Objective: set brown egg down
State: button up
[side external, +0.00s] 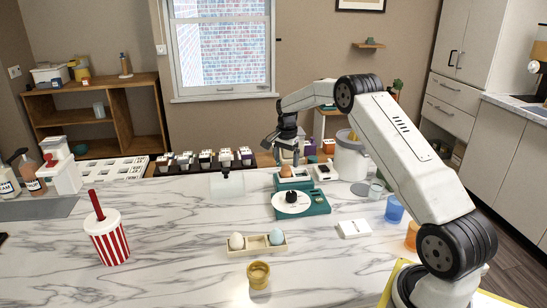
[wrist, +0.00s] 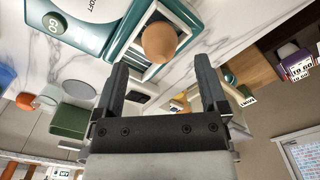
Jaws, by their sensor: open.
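The brown egg (side external: 285,171) sits on the top part of a teal device (side external: 318,205) at the back of the marble counter. In the wrist view the egg (wrist: 158,42) rests in a pale, square-rimmed holder on the teal device. My gripper (side external: 290,158) is just above the egg, pointing down. In the wrist view its two fingers (wrist: 161,72) are apart, and the egg shows beyond the fingertips with no finger seen pressing on it. A wooden egg tray (side external: 258,250) at the front holds a white egg (side external: 236,241) and a light blue egg (side external: 276,238).
A gold cup (side external: 258,275) stands before the tray, and a red-striped cup (side external: 108,237) at left. A white canister (side external: 350,158) is right of my gripper. A white box (side external: 354,229), blue cup (side external: 394,209) and orange cup (side external: 412,236) stand at right.

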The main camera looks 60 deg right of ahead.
aim_at(286, 165)
notch_tip(286, 165, up, 9)
jog(key=shift+r, duration=0.15)
dwell(0.4)
dwell(0.4)
jog(key=s+a+f+n+t, duration=0.1)
jog(key=s+a+n, duration=0.3)
jog(key=a, duration=0.6)
jog(key=s+a+f+n, duration=0.1)
jog(key=s+a+n, duration=0.1)
jog(key=a+n, duration=0.6)
jog(key=s+a+f+n, duration=0.2)
jog(key=s+a+n, duration=0.1)
jog(key=s+a, duration=0.3)
jog(key=s+a+f+n+t, duration=0.1)
jog(key=s+a+f+n, duration=0.1)
jog(key=s+a, duration=0.5)
jog(key=s+n, duration=0.1)
jog(key=s, duration=0.3)
jog(key=shift+a+f+t, duration=0.15)
jog(key=shift+f+t, duration=0.15)
jog(key=shift+f, duration=0.05)
